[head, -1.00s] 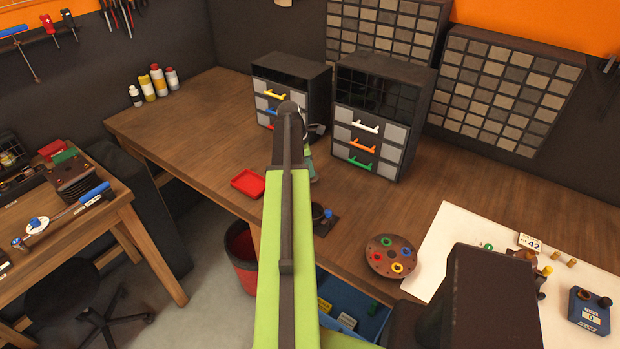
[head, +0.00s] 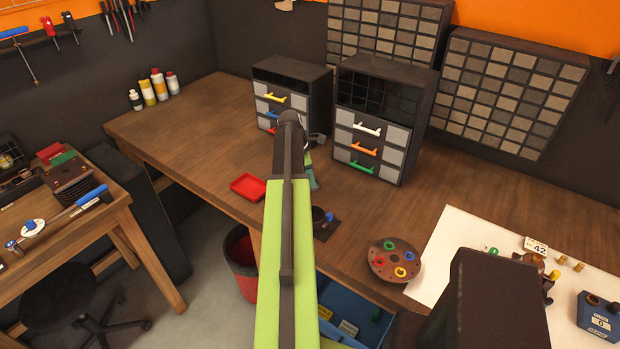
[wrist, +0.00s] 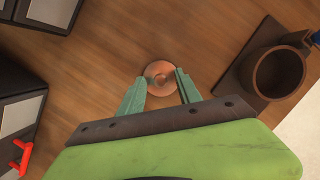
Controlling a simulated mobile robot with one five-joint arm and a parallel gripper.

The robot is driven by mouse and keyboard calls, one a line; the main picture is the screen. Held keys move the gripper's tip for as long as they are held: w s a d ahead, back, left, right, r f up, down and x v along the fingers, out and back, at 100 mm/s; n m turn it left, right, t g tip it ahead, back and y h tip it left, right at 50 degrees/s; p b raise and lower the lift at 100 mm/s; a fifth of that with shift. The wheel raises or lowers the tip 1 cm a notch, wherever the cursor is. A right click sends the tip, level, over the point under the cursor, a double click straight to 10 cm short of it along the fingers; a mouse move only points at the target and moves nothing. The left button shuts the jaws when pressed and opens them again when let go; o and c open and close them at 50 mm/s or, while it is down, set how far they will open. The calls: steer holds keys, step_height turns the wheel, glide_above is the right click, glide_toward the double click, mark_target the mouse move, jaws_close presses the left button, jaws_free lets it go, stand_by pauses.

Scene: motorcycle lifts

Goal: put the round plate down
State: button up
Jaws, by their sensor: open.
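A small round copper-coloured plate (wrist: 160,75) with a raised centre shows in the wrist view, over the brown bench top. It appears to lie flat on the wood, between and just beyond my fingertips. My gripper (wrist: 161,80) is open, with one green finger at each side of the plate; I cannot tell whether either finger touches its rim. In the head view my gripper (head: 311,178) is mostly behind my own arm, above the bench (head: 210,140), and the plate is hidden there.
A dark cup on a square base (wrist: 278,72) stands close at the right in the wrist view. Drawer cabinets (head: 375,115) stand behind my gripper. A red tray (head: 248,187) lies left, and a brown disc with coloured rings (head: 394,260) right.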

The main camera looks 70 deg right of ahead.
steer(key=p+v, duration=1.1)
steer(key=v, duration=0.1)
steer(key=shift+r+p, duration=0.2)
steer(key=shift+p, duration=0.2)
steer(key=w+a+m+t, duration=0.2)
steer(key=w+a, duration=2.1)
steer(key=a, duration=0.3)
steer(key=w+a+m, duration=0.2)
steer(key=a, duration=1.8)
steer(key=w+a+m+y, duration=0.1)
steer(key=w+a+m, duration=0.1)
steer(key=a, duration=1.8)
steer(key=shift+w+f+t+y, duration=0.3)
steer(key=shift+w+f+t, duration=0.1)
steer(key=shift+w+f, duration=0.1)
